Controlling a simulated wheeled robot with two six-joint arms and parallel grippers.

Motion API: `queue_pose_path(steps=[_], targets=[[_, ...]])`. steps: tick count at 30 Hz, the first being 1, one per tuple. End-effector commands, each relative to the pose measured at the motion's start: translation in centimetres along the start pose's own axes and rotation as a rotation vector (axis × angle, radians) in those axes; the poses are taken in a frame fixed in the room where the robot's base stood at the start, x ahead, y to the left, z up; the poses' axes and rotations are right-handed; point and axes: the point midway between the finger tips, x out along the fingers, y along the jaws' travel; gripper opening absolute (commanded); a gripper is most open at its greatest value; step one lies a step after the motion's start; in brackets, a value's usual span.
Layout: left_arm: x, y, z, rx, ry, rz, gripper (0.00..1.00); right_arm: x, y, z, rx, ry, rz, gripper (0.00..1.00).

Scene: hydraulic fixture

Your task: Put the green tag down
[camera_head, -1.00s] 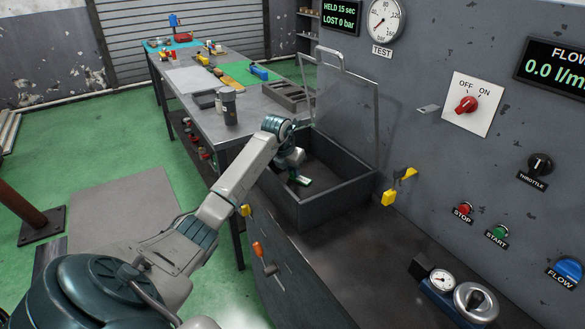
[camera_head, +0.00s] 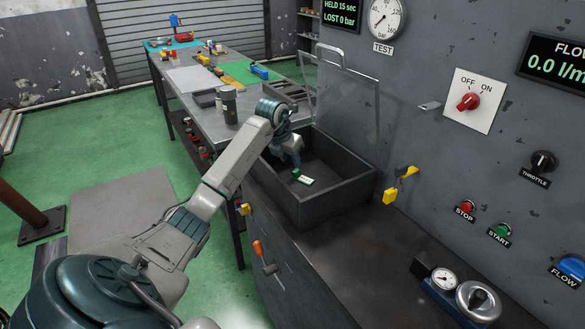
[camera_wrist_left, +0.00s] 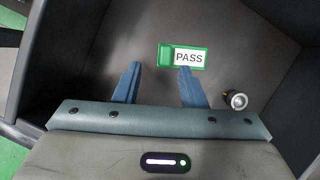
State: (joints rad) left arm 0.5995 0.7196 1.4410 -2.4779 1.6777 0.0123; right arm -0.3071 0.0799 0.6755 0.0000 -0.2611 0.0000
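The green tag (camera_head: 303,177), with a white PASS label, lies flat on the floor of the grey open-topped box (camera_head: 337,189). It also shows in the left wrist view (camera_wrist_left: 183,57), where its label reads clearly. My left gripper (camera_head: 294,169) is inside the box, just behind and left of the tag. In the left wrist view my left gripper's blue fingers (camera_wrist_left: 159,69) are spread apart with nothing held between them. The right fingertip overlaps the tag's lower edge in the picture; I cannot tell if it touches. My right gripper is not in view.
A small metal fitting (camera_wrist_left: 236,99) lies in the box to the right of the tag. The box's clear lid (camera_head: 345,100) stands open against the wall. A workbench (camera_head: 190,84) with parts stands behind. Yellow latch (camera_head: 400,186) is right of the box.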

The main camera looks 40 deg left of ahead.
Motion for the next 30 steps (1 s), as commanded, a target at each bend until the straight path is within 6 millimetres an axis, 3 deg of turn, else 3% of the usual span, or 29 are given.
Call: queue_pose_path(steps=[6, 12, 30], targets=[[-4.4, 0.1, 0.0, 0.002, -0.002, 0.002, 0.37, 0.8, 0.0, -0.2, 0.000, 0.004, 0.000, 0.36], [-6.5, 0.0, 0.0, 0.001, 0.000, 0.001, 0.37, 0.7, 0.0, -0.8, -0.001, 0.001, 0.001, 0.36], [-6.8, 0.0, 0.0, 0.001, 0.001, 0.000, 0.37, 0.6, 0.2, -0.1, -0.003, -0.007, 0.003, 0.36]])
